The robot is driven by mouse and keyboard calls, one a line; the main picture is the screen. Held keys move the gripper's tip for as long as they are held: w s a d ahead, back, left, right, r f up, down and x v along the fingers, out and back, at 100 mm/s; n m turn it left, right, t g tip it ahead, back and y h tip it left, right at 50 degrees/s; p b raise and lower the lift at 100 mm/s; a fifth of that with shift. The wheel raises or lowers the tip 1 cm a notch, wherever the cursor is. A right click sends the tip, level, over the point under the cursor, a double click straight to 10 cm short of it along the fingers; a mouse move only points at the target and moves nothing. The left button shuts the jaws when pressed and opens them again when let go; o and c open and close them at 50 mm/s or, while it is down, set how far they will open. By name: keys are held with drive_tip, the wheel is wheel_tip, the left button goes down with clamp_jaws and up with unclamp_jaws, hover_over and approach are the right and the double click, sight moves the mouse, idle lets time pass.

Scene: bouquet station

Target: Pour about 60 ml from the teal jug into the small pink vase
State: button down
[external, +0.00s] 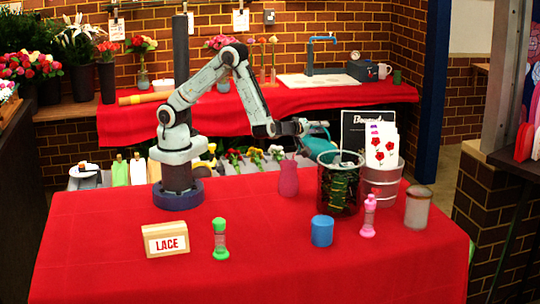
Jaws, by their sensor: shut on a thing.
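The teal jug (317,145) is held up in the air above the table, just behind and above the dark glass container. My gripper (303,127) is shut on it at its upper left side. The jug looks tilted, but its spout and contents cannot be made out. The small pink vase (288,179) stands upright on the red cloth, below and to the left of the jug. The jug and the vase are apart in the picture, and no stream of water shows between them.
The dark glass container (340,190) stands right of the vase, with a metal bucket (381,187) beside it. A blue cup (322,231), pink bottle (368,217), green bottle (220,240), frosted jar (417,207) and LACE sign (166,240) stand nearer the front. The cloth left of the vase is clear.

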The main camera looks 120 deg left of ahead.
drive_tip(key=shift+r, duration=0.1)
drive_tip(key=shift+w+a+f+m+g+h, duration=0.25)
drive_tip(key=shift+w+a+m+g+h, duration=0.1)
drive_tip(key=shift+w+g+h, duration=0.15)
drive_tip(key=shift+w+a+f+m+g+h, duration=0.25)
drive_tip(key=shift+w+m+g+h, duration=0.15)
drive_tip(key=shift+w, duration=0.1)
drive_tip(key=shift+w+f, duration=0.15)
drive_tip(key=shift+w+a+f+m+g+h, duration=0.1)
drive_tip(key=shift+w+m+g+h, duration=0.25)
drive_tip(key=shift+m+g, duration=0.1)
drive_tip(key=shift+w+a+f+m+g+h, duration=0.1)
drive_tip(key=shift+w+m+g+h, duration=0.15)
drive_tip(key=shift+m+g+h, duration=0.15)
idle(0.4)
